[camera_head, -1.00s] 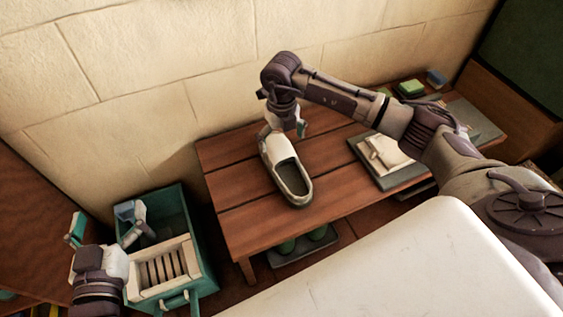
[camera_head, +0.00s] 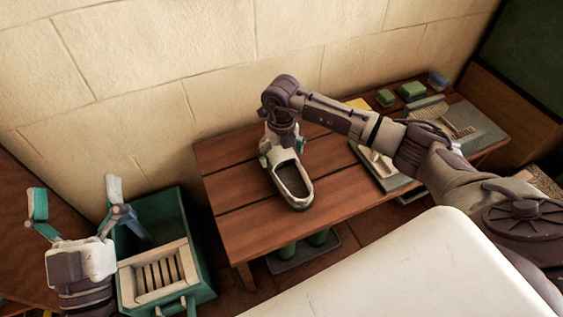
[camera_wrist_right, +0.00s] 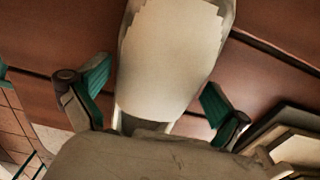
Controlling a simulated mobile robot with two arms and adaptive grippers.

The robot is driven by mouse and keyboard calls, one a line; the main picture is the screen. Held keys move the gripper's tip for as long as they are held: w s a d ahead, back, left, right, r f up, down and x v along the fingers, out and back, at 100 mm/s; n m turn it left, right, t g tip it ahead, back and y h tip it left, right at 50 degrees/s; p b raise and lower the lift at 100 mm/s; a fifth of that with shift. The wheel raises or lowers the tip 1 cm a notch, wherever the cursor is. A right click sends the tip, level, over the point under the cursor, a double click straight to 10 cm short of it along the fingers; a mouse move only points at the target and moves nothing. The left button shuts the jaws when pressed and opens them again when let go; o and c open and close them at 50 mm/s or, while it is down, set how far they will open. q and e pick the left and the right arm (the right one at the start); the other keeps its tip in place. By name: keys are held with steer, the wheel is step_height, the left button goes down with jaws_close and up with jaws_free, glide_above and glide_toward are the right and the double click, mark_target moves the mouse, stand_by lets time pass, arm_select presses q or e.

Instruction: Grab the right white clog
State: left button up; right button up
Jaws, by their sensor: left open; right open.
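In the right wrist view, the clog's pale surface (camera_wrist_right: 170,55) lies between the two spread green-tipped fingers of my right gripper (camera_wrist_right: 154,90), with visible gaps at both sides. My left gripper (camera_head: 75,200) is open and empty, near the green crate.
The green crate (camera_head: 205,255) with a slatted cream insert (camera_head: 158,270) stands left of the bench. A grey tray (camera_head: 484,128) and green blocks (camera_head: 412,90) are on the bench's right part. Green objects (camera_head: 283,248) sit on a mat below. The wall is close behind.

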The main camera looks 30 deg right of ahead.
steer(key=shift+c, duration=0.2)
steer(key=c, duration=1)
steer(key=shift+r, duration=0.15)
